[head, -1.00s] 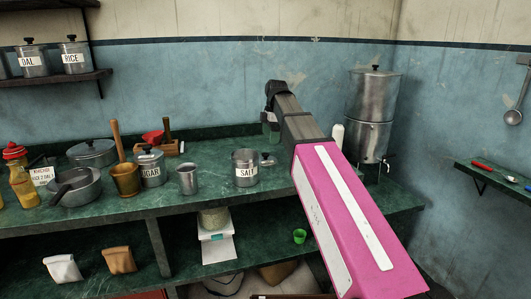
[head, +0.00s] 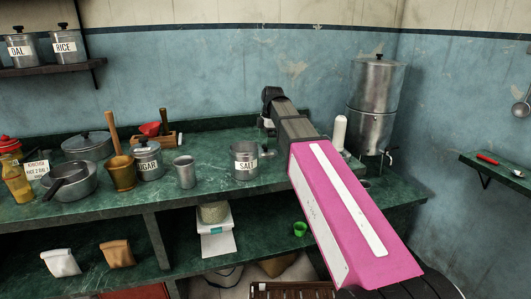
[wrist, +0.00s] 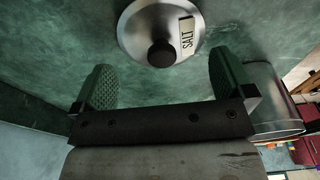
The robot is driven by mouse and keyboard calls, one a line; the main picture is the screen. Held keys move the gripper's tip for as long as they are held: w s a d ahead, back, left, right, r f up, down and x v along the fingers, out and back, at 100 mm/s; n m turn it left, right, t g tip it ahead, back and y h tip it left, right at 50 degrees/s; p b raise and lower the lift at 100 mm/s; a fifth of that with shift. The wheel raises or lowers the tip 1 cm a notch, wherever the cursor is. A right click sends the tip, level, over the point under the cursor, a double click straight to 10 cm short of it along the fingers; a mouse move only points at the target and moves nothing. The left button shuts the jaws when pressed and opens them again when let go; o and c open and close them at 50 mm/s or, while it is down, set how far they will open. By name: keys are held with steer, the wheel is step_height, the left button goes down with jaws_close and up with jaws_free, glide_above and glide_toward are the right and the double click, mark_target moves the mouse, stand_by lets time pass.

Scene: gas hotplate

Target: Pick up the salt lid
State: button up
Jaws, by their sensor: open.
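The salt lid (wrist: 150,25) is a round silver metal disc with a black knob and a SALT label. In the wrist view it lies on the green counter, beyond and between the two finger tips. My gripper (wrist: 160,62) is open and empty, with one green-grey finger on each side of the knob. In the head view the lid (head: 267,153) shows small beside the silver SALT pot (head: 246,164), to its right. My gripper (head: 268,128) is above the lid there, mostly hidden by my arm.
A metal cup (head: 185,172) and a SUGAR pot (head: 148,162) stand left of the SALT pot. A tall metal water container (head: 375,100) and a white bottle (head: 339,134) stand to the right. The blue wall is close behind the counter.

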steer(key=f, duration=0.3)
steer(key=shift+s+a+f, duration=0.2)
steer(key=shift+a+f, duration=0.1)
steer(key=shift+a, duration=0.05)
steer(key=c, duration=0.8)
steer(key=shift+o, duration=0.2)
